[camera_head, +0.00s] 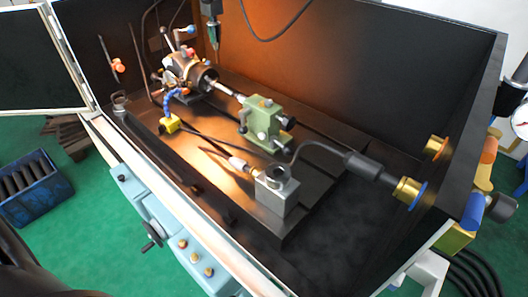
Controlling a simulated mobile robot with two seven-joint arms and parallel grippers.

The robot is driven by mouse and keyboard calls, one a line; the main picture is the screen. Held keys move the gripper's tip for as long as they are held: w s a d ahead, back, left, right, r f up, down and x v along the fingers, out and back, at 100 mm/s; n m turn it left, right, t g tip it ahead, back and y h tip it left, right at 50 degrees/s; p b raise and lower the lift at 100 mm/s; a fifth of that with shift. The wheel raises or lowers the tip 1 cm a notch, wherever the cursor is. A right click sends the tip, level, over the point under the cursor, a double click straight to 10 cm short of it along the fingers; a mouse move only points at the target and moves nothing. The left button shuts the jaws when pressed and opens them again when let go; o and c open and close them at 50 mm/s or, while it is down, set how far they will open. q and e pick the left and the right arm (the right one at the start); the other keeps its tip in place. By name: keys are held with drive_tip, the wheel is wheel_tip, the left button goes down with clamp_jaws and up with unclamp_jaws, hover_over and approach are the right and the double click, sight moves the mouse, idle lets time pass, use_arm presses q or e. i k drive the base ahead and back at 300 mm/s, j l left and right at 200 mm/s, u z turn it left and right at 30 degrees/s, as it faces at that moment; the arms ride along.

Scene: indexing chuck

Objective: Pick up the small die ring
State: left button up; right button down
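A small dark round ring-like part (278,174) sits on top of a grey block (277,198) on the dark machine bed. It is the thing most like a small die ring, but I cannot tell for sure at this size. A chuck (207,79) stands at the back left of the bed. A pale rod points from it toward a green block (262,120). Neither of my grippers shows in the view.
Dark enclosure walls bound the bed behind and at the right. A black curved arm (318,146) passes close to the grey block. Gold fittings with blue (411,191) and orange (437,147) edges are at the right wall. A blue crate (35,187) stands on the green floor.

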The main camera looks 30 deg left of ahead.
sight(273, 170)
drive_tip(key=u, duration=0.75)
